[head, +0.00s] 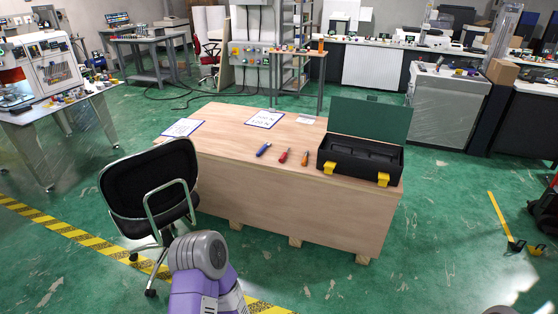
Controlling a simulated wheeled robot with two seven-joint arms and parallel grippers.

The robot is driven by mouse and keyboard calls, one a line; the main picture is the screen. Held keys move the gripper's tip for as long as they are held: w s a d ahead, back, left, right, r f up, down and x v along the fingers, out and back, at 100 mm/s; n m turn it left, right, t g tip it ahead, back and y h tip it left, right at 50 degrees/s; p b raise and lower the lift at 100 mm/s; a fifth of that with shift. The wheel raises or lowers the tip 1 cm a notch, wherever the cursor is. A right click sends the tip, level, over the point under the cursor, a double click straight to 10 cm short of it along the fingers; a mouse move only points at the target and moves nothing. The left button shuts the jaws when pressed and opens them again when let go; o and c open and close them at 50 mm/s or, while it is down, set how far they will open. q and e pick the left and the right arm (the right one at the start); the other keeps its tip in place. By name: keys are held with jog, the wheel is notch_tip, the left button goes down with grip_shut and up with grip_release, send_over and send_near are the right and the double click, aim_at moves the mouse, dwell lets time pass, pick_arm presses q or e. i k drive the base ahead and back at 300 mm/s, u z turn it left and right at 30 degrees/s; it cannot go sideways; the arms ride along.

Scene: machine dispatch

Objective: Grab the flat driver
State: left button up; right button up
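Three small hand tools lie apart in a row on the wooden crate-like table (270,197). One has a blue handle (264,149), one a red handle (283,155) and one an orange handle (305,158). They are too small here to tell which is the flat driver. Just right of them stands an open black toolbox (350,158) with a green lid raised and yellow latches. Its visible inside looks empty. A purple and grey link of my arm shows at the bottom, but neither of my grippers is in view.
A black office chair (150,190) stands against the table's left side. Papers (265,119) lie at the table's back and left. A workbench with a machine (48,65) is at far left. Green floor is open in front and right of the table.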

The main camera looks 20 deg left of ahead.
aim_at(281, 158)
jog(key=u, duration=0.85)
jog(key=i, duration=1.45)
jog(key=z, duration=0.35)
